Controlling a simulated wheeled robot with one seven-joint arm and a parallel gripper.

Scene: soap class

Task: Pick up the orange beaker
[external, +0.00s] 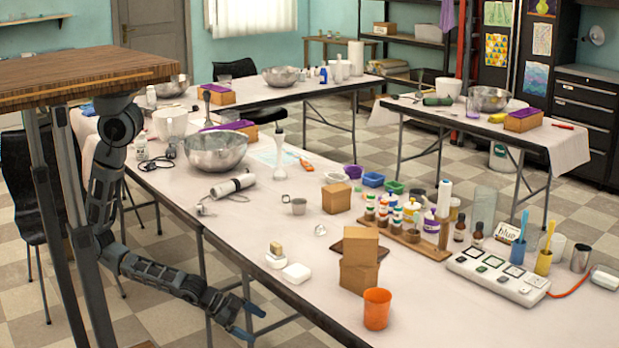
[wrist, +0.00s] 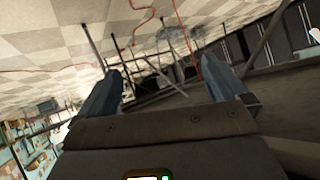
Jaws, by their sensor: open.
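The orange beaker (external: 377,308) stands upright near the front edge of the long white-topped table, in the external view. My gripper (external: 250,322) is beside the table's near edge, below the tabletop level and to the left of the beaker, apart from it. In the wrist view my gripper's two blue-grey fingers (wrist: 166,88) are spread apart with nothing between them. The beaker does not show in the wrist view, which looks toward the checkered floor and table legs.
Stacked cardboard boxes (external: 359,262) stand just behind the beaker. The long table's edge (external: 262,284) lies between my gripper and the beaker.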

